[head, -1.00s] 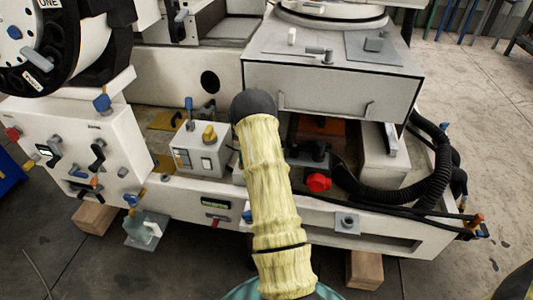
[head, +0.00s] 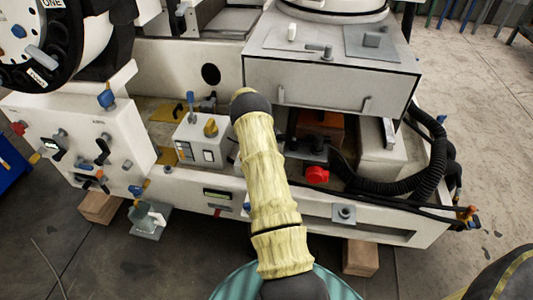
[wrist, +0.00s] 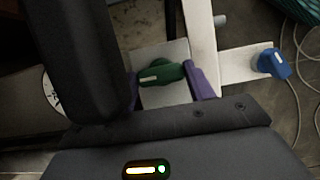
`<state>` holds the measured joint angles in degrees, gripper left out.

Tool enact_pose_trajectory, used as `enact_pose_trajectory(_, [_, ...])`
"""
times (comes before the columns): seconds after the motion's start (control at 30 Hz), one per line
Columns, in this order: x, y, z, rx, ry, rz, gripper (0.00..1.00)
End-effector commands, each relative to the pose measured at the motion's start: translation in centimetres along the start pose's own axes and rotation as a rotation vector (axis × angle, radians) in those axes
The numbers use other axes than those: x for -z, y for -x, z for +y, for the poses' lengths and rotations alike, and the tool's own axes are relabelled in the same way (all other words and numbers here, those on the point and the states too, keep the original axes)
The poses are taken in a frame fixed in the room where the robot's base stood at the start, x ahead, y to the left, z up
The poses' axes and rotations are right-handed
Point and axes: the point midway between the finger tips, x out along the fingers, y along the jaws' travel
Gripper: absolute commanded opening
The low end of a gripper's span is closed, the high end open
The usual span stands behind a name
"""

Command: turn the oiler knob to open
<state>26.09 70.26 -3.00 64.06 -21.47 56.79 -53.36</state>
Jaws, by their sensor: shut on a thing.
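A dark green knob (wrist: 161,75) with a white pointer line shows in the wrist view, in front of a pale square plate (wrist: 165,97). Its pointer line lies nearly level in the picture, tilted slightly. My gripper (wrist: 168,84) has its two purple fingertips on either side of this knob and is shut on it. I cannot read a label that names it as the oiler knob. In the head view my sleeved arm covers the middle of the machine, and my gripper and the green knob do not show there.
A blue knob (wrist: 272,63) sits on a white plate to the right in the wrist view. In the head view, a box with a yellow knob (head: 211,127) stands left of my arm. A red knob (head: 317,175) and black hoses (head: 395,189) are to its right.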

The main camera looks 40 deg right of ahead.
Motion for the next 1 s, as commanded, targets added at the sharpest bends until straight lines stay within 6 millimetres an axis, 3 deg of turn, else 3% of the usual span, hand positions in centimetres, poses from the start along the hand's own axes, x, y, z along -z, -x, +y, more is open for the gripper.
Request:
enact_pose_trajectory(0.1, [0.1, -0.1, -0.1, 0.002, -0.002, 0.002, 0.3])
enact_pose_trajectory(0.13, [0.1, -0.1, -0.1, 0.002, -0.002, 0.002, 0.57])
enact_pose_trajectory(0.23, [0.1, -0.1, -0.1, 0.001, -0.002, 0.002, 0.75])
enact_pose_trajectory(0.67, [0.0, 1.0, 0.0, -0.002, -0.001, 0.002, 0.75])
enact_pose_trajectory(1.0, [0.0, 7.0, 0.0, -0.003, 0.0, 0.003, 0.75])
